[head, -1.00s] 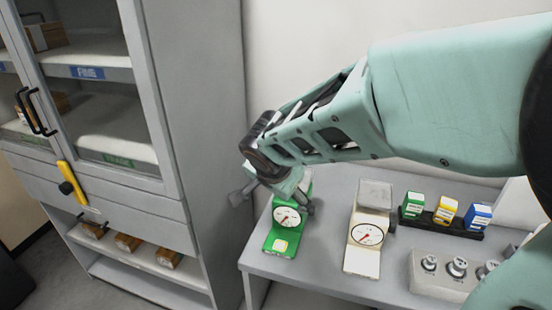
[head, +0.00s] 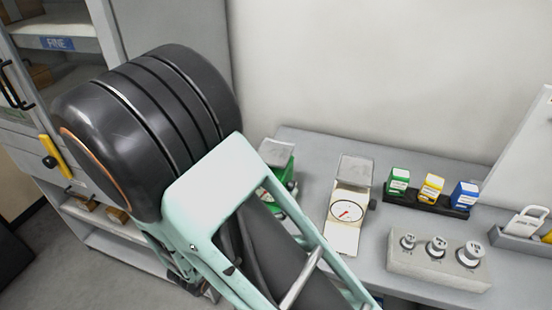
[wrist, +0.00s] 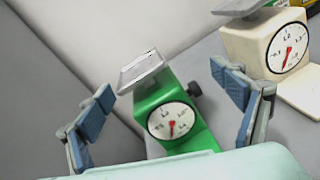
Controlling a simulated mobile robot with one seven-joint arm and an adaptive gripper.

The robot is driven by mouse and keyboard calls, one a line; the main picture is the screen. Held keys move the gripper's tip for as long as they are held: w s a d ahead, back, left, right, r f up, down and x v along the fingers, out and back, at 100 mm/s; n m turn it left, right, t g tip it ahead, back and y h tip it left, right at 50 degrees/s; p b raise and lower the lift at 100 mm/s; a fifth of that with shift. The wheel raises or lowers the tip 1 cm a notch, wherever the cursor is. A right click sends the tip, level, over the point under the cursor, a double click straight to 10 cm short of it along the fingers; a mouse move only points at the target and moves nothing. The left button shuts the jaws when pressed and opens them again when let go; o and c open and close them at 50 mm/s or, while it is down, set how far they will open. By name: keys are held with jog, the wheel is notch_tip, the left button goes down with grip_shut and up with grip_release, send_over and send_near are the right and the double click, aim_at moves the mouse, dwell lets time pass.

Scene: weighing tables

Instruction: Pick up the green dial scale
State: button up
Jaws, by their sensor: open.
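The green dial scale (head: 277,180) stands upright on the table, partly hidden behind my arm in the head view. In the wrist view the green dial scale (wrist: 168,117) shows its white dial with a red needle, a grey top pan and a dark side knob. My gripper (wrist: 165,120) is open, with one blue-padded finger on each side of the scale in the picture and no visible contact. The lower front of the scale is hidden by my gripper's body. My gripper's fingers are hidden in the head view.
A cream dial scale (head: 348,205) stands just right of the green one, also in the wrist view (wrist: 270,50). Further right are a rack of green, yellow and blue boxes (head: 430,188) and a block of metal weights (head: 437,262). A cabinet (head: 95,30) stands left; a wall is behind.

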aim_at(272, 156)
jog(key=w+n, duration=0.1)
jog(key=w, duration=0.1)
jog(key=w+n+t+y, duration=0.1)
jog(key=w+n, duration=0.1)
jog(key=w+n+y+p, duration=0.1)
jog(key=w+n, duration=0.1)
jog(key=shift+a+f+t, duration=0.2)
jog(key=shift+f+t, duration=0.1)
jog(key=shift+t, duration=0.1)
jog(key=p+x, duration=0.1)
jog(key=x, duration=0.3)
jog(key=shift+w+d+f, duration=0.15)
